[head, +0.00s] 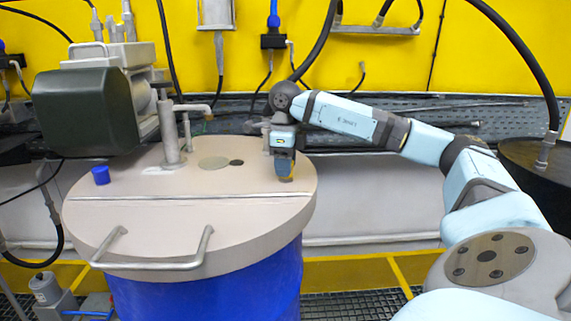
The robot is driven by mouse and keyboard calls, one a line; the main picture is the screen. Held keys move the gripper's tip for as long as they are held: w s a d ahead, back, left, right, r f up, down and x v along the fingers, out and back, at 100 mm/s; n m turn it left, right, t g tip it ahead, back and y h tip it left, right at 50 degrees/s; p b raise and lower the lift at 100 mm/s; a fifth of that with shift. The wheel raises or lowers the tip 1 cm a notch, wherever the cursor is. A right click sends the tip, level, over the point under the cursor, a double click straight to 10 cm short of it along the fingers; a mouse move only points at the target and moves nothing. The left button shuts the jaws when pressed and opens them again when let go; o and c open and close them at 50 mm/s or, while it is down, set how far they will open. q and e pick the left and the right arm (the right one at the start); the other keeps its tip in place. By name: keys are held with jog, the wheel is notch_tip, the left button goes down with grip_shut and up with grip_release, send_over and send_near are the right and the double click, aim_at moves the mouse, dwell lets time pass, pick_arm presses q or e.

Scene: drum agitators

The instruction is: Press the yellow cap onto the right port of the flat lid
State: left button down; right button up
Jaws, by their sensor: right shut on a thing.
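The flat lid (140,217) is a beige disc on top of a blue drum (205,290). My right gripper (285,172) points down over the right part of the lid. It is shut on the yellow cap (286,180), of which only a small part shows low between the fingers. The cap is at or just above the lid surface; I cannot tell whether it touches. The gripper and cap hide the right port. My left gripper is not in view.
A blue cap (101,175) sits on the lid's left side. A dark motor unit (88,110) and a metal post (169,135) stand at the lid's back left. A bent handle (155,265) is at the front edge. A black drum (535,165) stands at the right.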

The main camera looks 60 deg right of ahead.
jog(key=shift+f, duration=0.45)
dwell(0.3)
jog(key=shift+a+f+b, duration=0.1)
jog(key=shift+f+b, duration=0.15)
jog(key=shift+b, duration=0.1)
jog(key=o, duration=1)
jog(key=shift+r, duration=0.1)
jog(key=shift+c, duration=0.2)
notch_tip(320, 180, up, 4)
jog(key=p, duration=0.4)
jog(key=shift+r, duration=0.1)
